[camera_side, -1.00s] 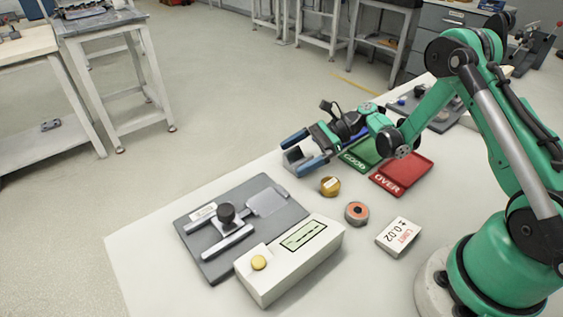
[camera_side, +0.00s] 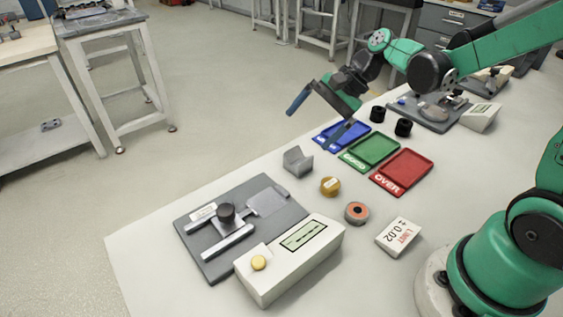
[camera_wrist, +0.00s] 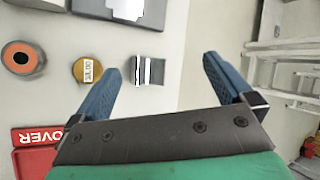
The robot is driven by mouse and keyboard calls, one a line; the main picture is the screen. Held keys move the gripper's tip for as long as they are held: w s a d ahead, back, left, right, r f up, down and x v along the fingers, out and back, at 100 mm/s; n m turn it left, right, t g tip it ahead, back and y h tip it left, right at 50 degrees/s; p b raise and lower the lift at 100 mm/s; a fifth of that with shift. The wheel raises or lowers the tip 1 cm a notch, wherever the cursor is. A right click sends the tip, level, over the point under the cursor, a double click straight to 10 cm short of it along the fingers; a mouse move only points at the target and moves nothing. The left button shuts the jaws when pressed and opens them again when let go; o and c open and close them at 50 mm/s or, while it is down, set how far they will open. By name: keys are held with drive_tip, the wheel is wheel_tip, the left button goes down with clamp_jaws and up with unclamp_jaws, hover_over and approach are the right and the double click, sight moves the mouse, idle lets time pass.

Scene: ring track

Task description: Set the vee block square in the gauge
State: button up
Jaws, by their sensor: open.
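The vee block (camera_side: 298,161) is a small grey block with a V notch, standing on the bare white table between the gauge and the trays. It also shows in the wrist view (camera_wrist: 150,71), beyond and between my fingertips. The gauge (camera_side: 208,262) is a dark grey plate with two light rails, a black knob (camera_side: 226,211) and a pale square pad. Its white readout box (camera_side: 290,262) stands at the plate's front right. My gripper (camera_side: 323,112) is open and empty, raised up and behind the vee block, clear of it. Its blue fingers are spread wide in the wrist view (camera_wrist: 165,75).
Blue (camera_side: 342,135), green (camera_side: 370,151) and red (camera_side: 402,173) trays lie right of the block. A brass piece (camera_side: 330,186), an orange-centred ring (camera_side: 357,213) and a limit card (camera_side: 398,237) sit nearby. Two black cylinders (camera_side: 403,127) stand behind the trays. The table's far edge is close to the block.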

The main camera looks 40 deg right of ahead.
drive_tip(key=s+r+n+t+h, duration=0.3)
drive_tip(key=s+n+h, duration=0.3)
drive_tip(key=n, duration=0.7)
drive_tip(key=shift+s+a+r, duration=0.15)
drive_tip(key=shift+s+a, duration=0.25)
drive_tip(key=shift+s, duration=0.55)
